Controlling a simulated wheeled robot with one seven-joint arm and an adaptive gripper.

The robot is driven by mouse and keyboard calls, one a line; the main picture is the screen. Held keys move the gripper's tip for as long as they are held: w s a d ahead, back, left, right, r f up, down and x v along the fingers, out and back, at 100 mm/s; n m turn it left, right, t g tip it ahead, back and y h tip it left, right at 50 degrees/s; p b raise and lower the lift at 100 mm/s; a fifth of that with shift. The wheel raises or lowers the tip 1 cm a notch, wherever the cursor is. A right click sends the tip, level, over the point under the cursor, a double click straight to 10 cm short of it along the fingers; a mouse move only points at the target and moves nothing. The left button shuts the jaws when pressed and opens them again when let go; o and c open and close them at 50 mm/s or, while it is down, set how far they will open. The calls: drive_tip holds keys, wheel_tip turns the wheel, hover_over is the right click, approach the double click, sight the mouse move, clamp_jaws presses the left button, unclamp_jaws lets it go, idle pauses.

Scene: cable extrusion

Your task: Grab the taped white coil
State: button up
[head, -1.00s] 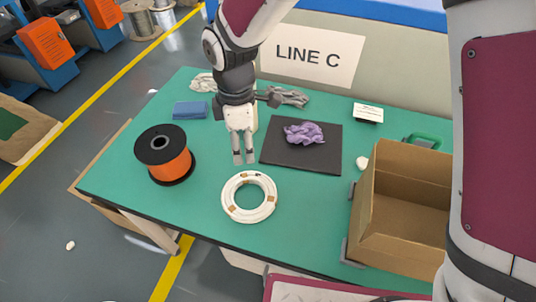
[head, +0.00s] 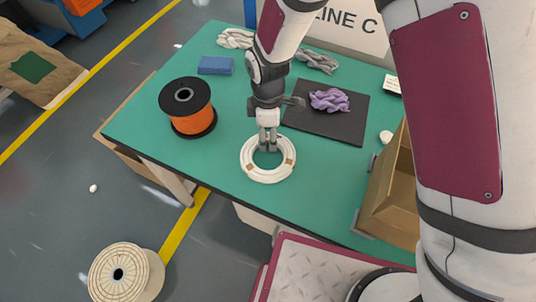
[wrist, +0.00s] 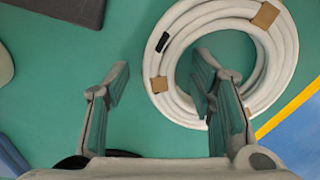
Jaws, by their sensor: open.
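The white coil (head: 251,172), bound with brown tape patches, lies flat on the green table (head: 330,205). It also shows in the wrist view (wrist: 283,42), at the upper right, with brown tape and one dark tape band. My gripper (head: 267,148) points down over the coil's far side, fingers apart and empty. In the wrist view my gripper (wrist: 162,74) has its right finger over the coil's open centre and its left finger outside the ring, with the left part of the ring between them. I cannot tell how high the tips are above the table.
An orange cable spool (head: 192,122) stands left of the coil. A black mat (head: 345,130) with a purple bundle (head: 329,100) lies behind right. A cardboard box (head: 392,205) stands at the right. A blue block (head: 215,65) is at the back. The table front is clear.

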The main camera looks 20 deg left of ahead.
drive_tip(key=shift+f, duration=0.1)
clamp_jaws()
idle(0.3)
